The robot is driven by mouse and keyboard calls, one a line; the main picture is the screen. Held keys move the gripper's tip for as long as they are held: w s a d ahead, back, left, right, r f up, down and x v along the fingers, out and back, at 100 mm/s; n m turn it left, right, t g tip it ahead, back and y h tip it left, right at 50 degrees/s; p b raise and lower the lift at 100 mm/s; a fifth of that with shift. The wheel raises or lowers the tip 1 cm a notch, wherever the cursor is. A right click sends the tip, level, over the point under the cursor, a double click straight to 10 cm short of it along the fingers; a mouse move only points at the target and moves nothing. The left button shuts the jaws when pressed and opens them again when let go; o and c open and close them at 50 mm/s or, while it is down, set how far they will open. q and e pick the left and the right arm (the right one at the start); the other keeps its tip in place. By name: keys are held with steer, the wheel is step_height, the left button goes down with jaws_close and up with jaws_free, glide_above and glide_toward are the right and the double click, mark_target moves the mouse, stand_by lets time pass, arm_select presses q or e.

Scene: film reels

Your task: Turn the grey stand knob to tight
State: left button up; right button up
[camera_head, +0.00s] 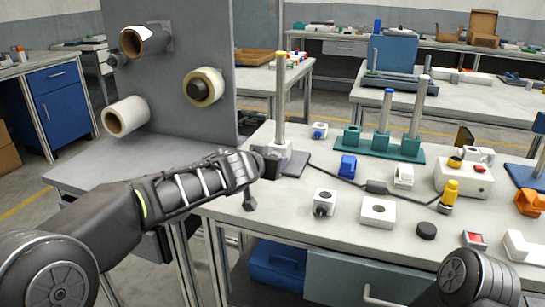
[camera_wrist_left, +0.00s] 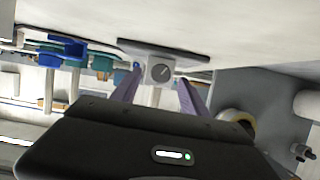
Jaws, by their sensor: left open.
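The grey stand knob (camera_wrist_left: 159,72) is a round dark dial with a pale pointer line, on a light block at the foot of a stand, in the left wrist view. The stand's upright pole (camera_head: 280,100) rises from a dark base plate (camera_head: 296,164) at the table's left edge in the head view; my gripper hides the knob there. My left gripper (camera_head: 266,165) is close in front of the stand. In the left wrist view its fingers (camera_wrist_left: 160,92) are apart on either side of the knob's line; contact cannot be told. My right gripper is not in view.
A block with a dark knob (camera_head: 323,204), a white block (camera_head: 378,211) and a black disc (camera_head: 426,230) lie on the table. A teal rack (camera_head: 380,146) with posts stands behind. A grey panel (camera_head: 213,60) with rolls is left of the stand.

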arm_select(q)
steer(key=shift+x, duration=1.25)
steer(key=shift+r, duration=0.1)
jaws_close()
